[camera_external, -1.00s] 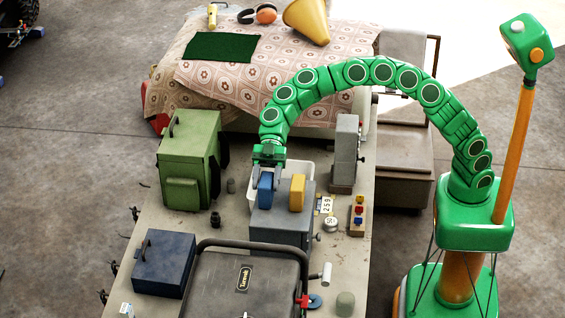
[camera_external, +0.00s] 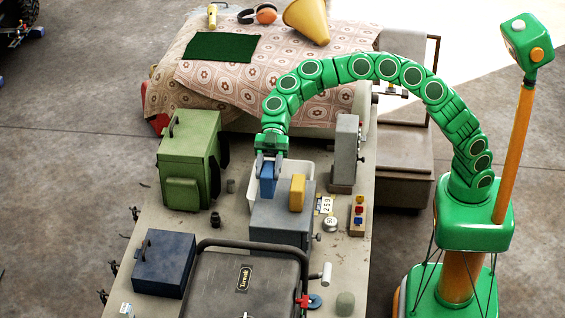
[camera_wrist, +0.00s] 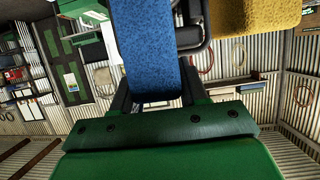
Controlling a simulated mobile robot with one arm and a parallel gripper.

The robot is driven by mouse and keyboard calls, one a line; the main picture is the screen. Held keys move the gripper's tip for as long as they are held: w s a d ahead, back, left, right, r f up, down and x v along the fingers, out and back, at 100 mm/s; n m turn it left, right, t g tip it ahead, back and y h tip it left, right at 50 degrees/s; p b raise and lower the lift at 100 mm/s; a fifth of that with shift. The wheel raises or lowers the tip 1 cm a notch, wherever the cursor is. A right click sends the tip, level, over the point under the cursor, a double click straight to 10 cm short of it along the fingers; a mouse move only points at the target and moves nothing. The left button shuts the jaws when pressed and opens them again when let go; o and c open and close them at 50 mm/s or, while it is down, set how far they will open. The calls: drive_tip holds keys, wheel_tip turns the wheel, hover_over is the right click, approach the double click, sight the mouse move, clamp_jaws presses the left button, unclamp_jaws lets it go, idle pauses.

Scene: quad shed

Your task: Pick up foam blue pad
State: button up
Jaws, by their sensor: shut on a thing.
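The blue foam pad (camera_external: 267,184) is held upright in my gripper (camera_external: 269,160), which points down from the arched green arm. The jaws are shut on the pad's upper part. The pad is just above or beside the left part of a grey box (camera_external: 280,222); I cannot tell whether its lower edge is clear of it. In the wrist view, the blue pad (camera_wrist: 147,45) stretches away from my gripper (camera_wrist: 157,92).
A yellow pad (camera_external: 298,192) stands on the grey box, close right of the blue one. A white tray (camera_external: 307,171) is behind. A green box (camera_external: 187,160) stands left, a grey upright device (camera_external: 345,152) right, and a black case (camera_external: 235,285) in front.

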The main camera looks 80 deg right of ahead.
drive_tip(key=s+d+r, duration=0.6)
drive_tip(key=s+r, duration=0.3)
drive_tip(key=s, duration=0.3)
drive_tip(key=shift+r, duration=0.15)
idle(0.7)
drive_tip(key=shift+w, duration=0.1)
